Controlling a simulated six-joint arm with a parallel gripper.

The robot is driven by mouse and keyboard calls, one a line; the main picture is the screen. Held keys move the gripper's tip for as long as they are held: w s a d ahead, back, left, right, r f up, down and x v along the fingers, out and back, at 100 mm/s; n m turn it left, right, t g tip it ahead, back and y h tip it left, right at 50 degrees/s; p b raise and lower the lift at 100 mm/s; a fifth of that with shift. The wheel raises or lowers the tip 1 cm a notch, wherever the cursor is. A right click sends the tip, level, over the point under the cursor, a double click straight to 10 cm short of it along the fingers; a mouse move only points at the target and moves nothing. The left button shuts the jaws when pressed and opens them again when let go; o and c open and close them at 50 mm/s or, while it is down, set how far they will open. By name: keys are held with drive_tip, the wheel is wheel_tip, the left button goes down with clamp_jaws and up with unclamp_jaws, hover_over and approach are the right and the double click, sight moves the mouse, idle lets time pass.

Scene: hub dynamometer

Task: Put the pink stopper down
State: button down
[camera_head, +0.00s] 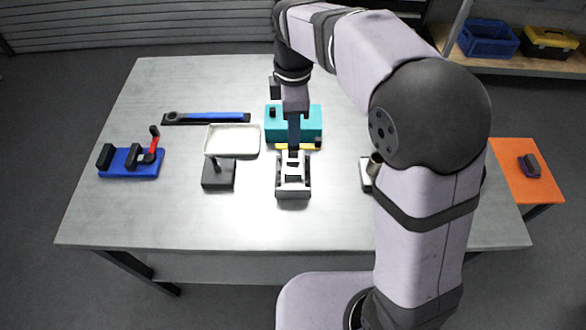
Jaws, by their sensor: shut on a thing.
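My gripper (293,166) is at the middle of the table, pointing down, below my wrist. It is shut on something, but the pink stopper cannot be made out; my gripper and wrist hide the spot. A grey block-like fixture (293,192) shows directly under or just in front of the gripper. I cannot tell whether the held thing touches it.
A teal box (312,122) stands behind my gripper. To the left are a white tray (232,140), a dark block with a post (218,176), a blue clamp with a red handle (131,163) and a blue-black wrench (207,118). The table's front left (150,215) is clear.

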drive_tip(key=n, duration=0.5)
drive_tip(key=shift+n, duration=0.3)
drive_tip(key=n, duration=0.3)
drive_tip(key=shift+w, duration=0.1)
drive_tip(key=n, duration=0.8)
drive_tip(key=shift+n, duration=0.3)
drive_tip(key=shift+f+p, duration=1.15)
drive_tip(key=shift+f, duration=3.85)
drive_tip(key=shift+f, duration=0.1)
drive_tip(key=c, duration=1.7)
unclamp_jaws()
drive_tip(key=shift+o, duration=0.2)
